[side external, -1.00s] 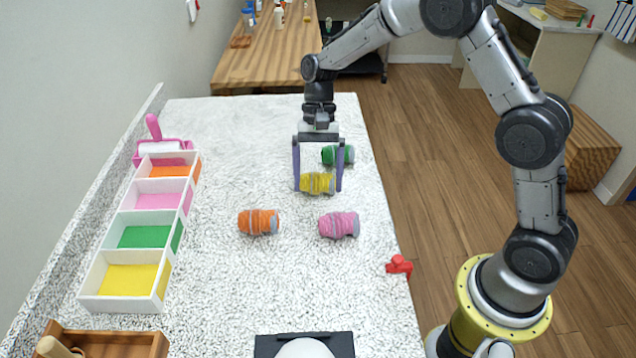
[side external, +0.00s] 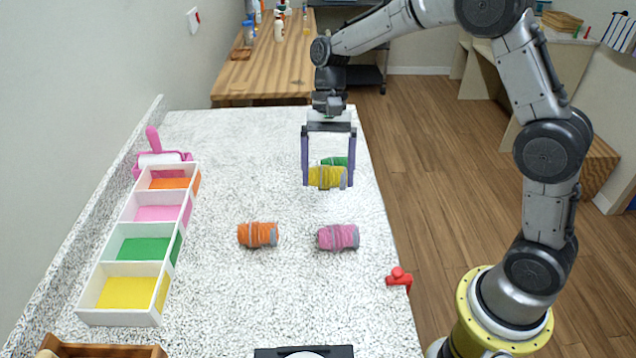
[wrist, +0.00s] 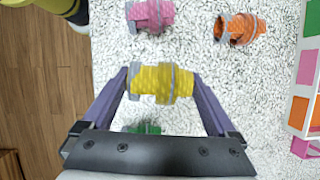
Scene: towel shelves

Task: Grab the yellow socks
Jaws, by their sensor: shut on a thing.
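The rolled yellow socks (side external: 327,177) with a grey band are between the two purple fingers of my gripper (side external: 328,182). My gripper is shut on them, one finger at each end, and they appear raised off the white speckled counter. In the wrist view the yellow socks (wrist: 160,83) lie across the gap between the fingertips (wrist: 160,82). The green socks (side external: 337,161) are behind them, mostly hidden in both views.
Orange socks (side external: 258,234) and pink socks (side external: 338,237) lie nearer on the counter (side external: 230,300). A white divided tray (side external: 120,318) with orange, pink, green and yellow compartments stands at left. A pink roller (side external: 153,140) is behind it. A red object (side external: 399,279) sits at the right edge.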

